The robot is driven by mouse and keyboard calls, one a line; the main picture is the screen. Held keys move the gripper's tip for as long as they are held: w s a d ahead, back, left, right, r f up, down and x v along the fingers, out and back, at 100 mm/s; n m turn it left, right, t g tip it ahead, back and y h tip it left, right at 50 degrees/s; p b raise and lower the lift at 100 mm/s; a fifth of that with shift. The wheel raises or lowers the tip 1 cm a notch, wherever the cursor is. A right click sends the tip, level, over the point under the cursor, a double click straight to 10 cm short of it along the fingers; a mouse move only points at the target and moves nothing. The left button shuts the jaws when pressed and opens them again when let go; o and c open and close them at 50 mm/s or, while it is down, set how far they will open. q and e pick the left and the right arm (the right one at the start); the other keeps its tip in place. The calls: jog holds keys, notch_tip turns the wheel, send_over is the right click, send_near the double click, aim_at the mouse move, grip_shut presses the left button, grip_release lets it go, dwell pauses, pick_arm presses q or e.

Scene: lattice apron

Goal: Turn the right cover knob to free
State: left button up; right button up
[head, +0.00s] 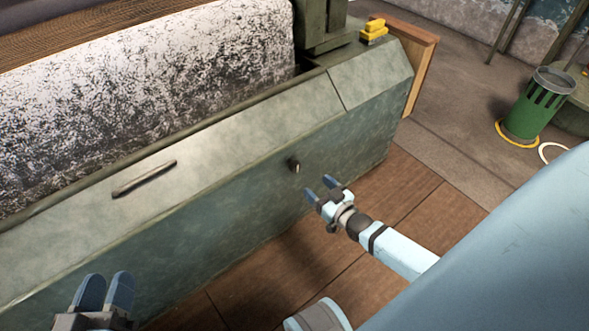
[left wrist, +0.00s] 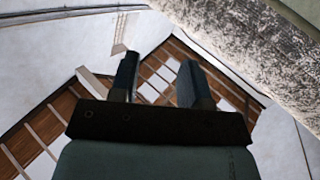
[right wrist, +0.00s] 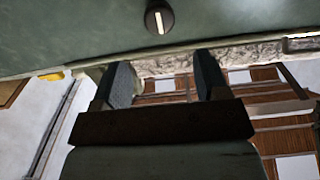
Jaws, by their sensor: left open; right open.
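The right cover knob (head: 294,165) is a small dark round knob on the green front panel of the machine cover (head: 230,200). In the right wrist view the knob (right wrist: 159,17) shows a pale bar or mark across its face, running upright in that picture. My right gripper (head: 321,187) is open and empty, a little right of and below the knob in the head view, apart from it. Its two fingers also show in the right wrist view (right wrist: 165,82). My left gripper (head: 106,290) is open and empty at the lower left, away from the knob; it also shows in the left wrist view (left wrist: 157,80).
A long bar handle (head: 144,179) sits on the cover's sloped top, left of the knob. A speckled roller (head: 150,90) lies behind the cover. Yellow blocks (head: 374,31) rest at the machine's right end. A green bin (head: 541,105) stands on the floor at right.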

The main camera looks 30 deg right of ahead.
aim_at(298, 169)
jog(key=w, duration=0.2)
jog(key=w+b, duration=0.1)
jog(key=w, duration=0.1)
jog(key=shift+w+a+f, duration=0.1)
jog(key=shift+a+f, duration=0.05)
jog(key=shift+f, duration=0.05)
jog(key=w, duration=0.2)
jog(key=w+b, duration=0.2)
jog(key=w, duration=0.1)
jog(key=shift+w+a, duration=0.25)
jog(key=shift+w, duration=0.05)
jog(key=shift+w+r+b, duration=0.15)
jog(key=shift+w+b, duration=0.2)
jog(key=shift+w, duration=0.2)
pick_arm(q)
jog(key=shift+w+a+f+m, duration=0.45)
jog(key=shift+w+f+m, duration=0.35)
jog(key=shift+m, duration=0.2)
pick_arm(e)
jog(key=c, duration=0.9)
